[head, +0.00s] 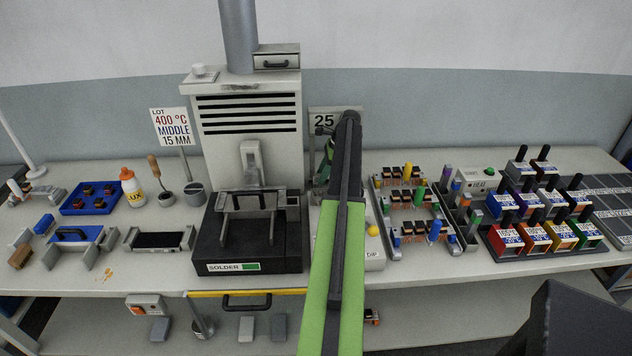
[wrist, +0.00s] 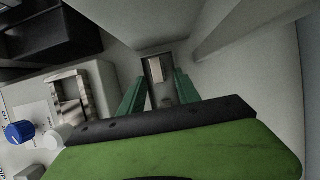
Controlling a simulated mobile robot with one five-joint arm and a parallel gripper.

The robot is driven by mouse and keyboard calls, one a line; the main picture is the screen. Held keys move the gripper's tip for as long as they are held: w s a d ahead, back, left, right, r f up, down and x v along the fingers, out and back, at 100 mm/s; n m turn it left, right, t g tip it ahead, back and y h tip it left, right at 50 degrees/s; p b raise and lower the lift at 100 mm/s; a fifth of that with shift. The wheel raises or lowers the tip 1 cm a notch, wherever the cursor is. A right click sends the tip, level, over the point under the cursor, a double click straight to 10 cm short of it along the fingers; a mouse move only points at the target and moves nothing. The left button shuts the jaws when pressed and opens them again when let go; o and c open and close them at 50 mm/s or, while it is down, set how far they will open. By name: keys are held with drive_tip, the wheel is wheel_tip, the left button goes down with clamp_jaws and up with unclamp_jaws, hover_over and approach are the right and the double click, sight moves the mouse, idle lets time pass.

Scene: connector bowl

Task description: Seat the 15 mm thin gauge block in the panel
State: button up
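My gripper (head: 324,160) is at the back of the bench, beside the sign reading 25, and partly hidden by my arm. In the wrist view its two green fingers (wrist: 160,78) stand apart. A small dark-framed opening with a pale and brown patch (wrist: 156,70) shows between and beyond the fingertips. I cannot tell whether it is the panel or a block. No thin gauge block is clearly identifiable. A sign (head: 172,128) at the back left reads LOT, 400 °C, MIDDLE, 15 MM.
A solder machine (head: 248,255) stands left of my arm. Racks of small parts (head: 412,215) and coloured, labelled blocks with black handles (head: 540,235) stand to the right. A blue tray (head: 90,197) and a flux bottle (head: 131,190) are at left. Grey pieces (head: 279,327) lie on the lower shelf.

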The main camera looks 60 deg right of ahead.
drive_tip(key=shift+w+a, duration=0.65)
drive_tip(key=shift+w, duration=0.25)
drive_tip(key=shift+f+b, duration=0.75)
drive_tip(key=shift+r, duration=0.15)
clamp_jaws()
